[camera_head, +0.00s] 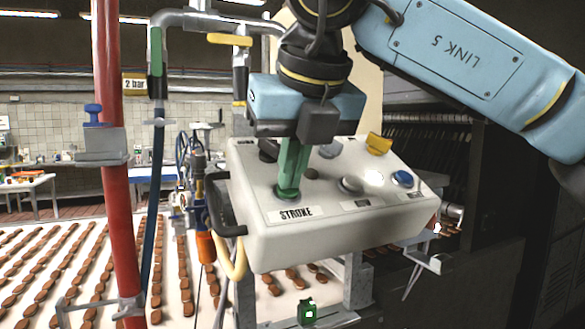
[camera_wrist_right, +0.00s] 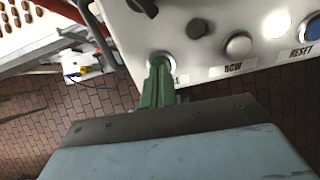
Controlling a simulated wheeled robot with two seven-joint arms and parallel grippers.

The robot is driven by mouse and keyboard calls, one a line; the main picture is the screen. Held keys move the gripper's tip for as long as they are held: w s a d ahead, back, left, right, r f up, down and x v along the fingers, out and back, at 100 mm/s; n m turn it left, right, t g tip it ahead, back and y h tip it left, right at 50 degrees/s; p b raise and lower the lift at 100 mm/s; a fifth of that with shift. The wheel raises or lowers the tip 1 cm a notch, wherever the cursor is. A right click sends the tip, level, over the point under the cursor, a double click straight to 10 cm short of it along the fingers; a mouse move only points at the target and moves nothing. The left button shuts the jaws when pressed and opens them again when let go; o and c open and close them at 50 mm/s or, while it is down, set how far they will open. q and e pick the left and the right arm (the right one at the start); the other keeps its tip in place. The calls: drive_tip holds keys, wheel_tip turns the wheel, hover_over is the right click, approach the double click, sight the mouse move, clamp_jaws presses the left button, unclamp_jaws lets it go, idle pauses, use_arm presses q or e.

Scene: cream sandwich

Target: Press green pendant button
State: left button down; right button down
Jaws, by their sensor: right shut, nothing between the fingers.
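A white control pendant box (camera_head: 330,235) fills the middle of the head view, with several buttons and knobs on its sloped top. My right gripper (camera_head: 288,190) comes down from above, its green fingers shut with nothing between them. The fingertips are at the button above the label STROKE and cover most of it. In the right wrist view the fingertips (camera_wrist_right: 160,64) meet that button's pale ring (camera_wrist_right: 163,54). The cap is hidden, so I cannot tell its colour or whether it is pushed in. My left gripper is out of view.
A red post (camera_head: 118,215) and an orange-ended hanging tool (camera_head: 205,245) stand left. Rows of brown biscuits lie on a white belt (camera_head: 60,300).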

drive_tip(key=v, duration=1.2)
drive_tip(key=shift+s+r, duration=0.2)
drive_tip(key=shift+r, duration=0.1)
drive_tip(key=shift+d, duration=0.1)
idle(1.3)
